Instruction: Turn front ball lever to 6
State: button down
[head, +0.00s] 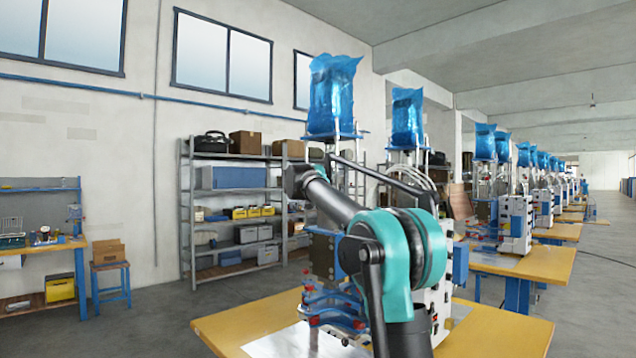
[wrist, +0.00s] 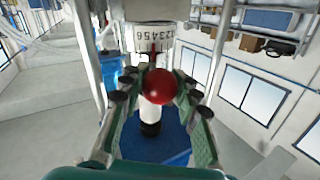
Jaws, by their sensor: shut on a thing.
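The front ball lever ends in a red ball (wrist: 158,87), seen in the wrist view. My gripper (wrist: 157,92) has its two green-sided fingers on either side of the ball and is shut on it. Just above the ball in the wrist view is a white scale (wrist: 149,36) with small black figures from 1 to 6. A dark pointer line shows below the scale, but its exact reading is too small to tell. In the head view my arm covers much of the front machine (head: 440,285), and the gripper and ball are hidden.
The front machine stands on a yellow-topped table (head: 500,335), with a blue bag (head: 333,95) above it. More machines on yellow tables (head: 525,264) run back to the right. Grey shelves (head: 232,205) line the wall.

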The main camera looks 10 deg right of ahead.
jog(key=shift+s+d+n+y, duration=0.2)
jog(key=shift+d+n+y, duration=0.1)
jog(key=shift+y, duration=0.3)
jog(key=c, duration=1.1)
grip_release()
jog(key=shift+a+h, duration=0.15)
jog(key=shift+h, duration=0.15)
